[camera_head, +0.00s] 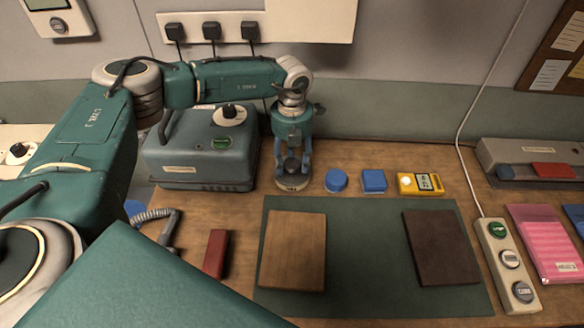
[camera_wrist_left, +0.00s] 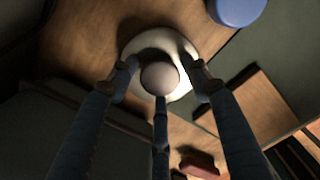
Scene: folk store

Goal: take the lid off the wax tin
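The wax tin appears to be the small round tin (camera_head: 291,184) with a pale rim and a dark knob on its lid, upright on the wooden bench. In the left wrist view its pale round top (camera_wrist_left: 160,45) and knob (camera_wrist_left: 160,78) are in the middle. My left gripper (camera_head: 293,165) points straight down over it. Its fingers (camera_wrist_left: 160,85) stand around the knob, with visible gaps at the two side fingers; whether the third finger touches the knob I cannot tell. The lid sits on the tin. My right gripper is not in view.
A grey-green box machine (camera_head: 200,160) stands close to the left of the tin. A blue round tin (camera_head: 336,180), a blue block (camera_head: 373,181) and a yellow meter (camera_head: 420,184) line up to the right. A green mat (camera_head: 365,240) with two boards lies in front.

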